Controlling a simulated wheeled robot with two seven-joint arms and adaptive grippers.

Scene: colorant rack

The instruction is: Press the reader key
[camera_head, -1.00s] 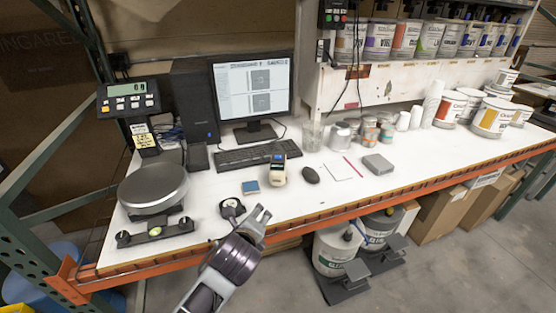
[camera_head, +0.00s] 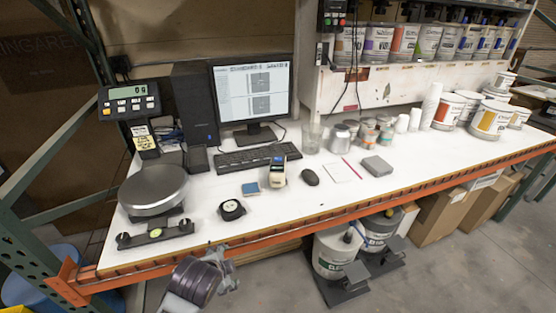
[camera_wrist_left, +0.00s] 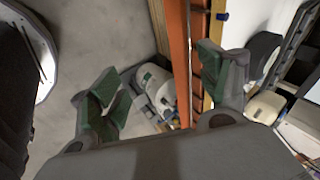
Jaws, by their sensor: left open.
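The reader (camera_head: 278,173) is a small cream handheld device with a blue screen. It stands on the white bench in front of the keyboard. Its keys are too small to tell apart. My left gripper (camera_head: 226,266) is open and empty, in front of the bench's orange front edge, to the left of the reader and nearer to me. In the left wrist view its two green-padded fingers (camera_wrist_left: 158,82) are spread apart with nothing between them. A cream object that looks like the reader (camera_wrist_left: 265,107) shows beyond the right finger. My right gripper is not in view.
The scale (camera_head: 153,190) stands at the left. The orange beam (camera_head: 330,208) runs along the bench front.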

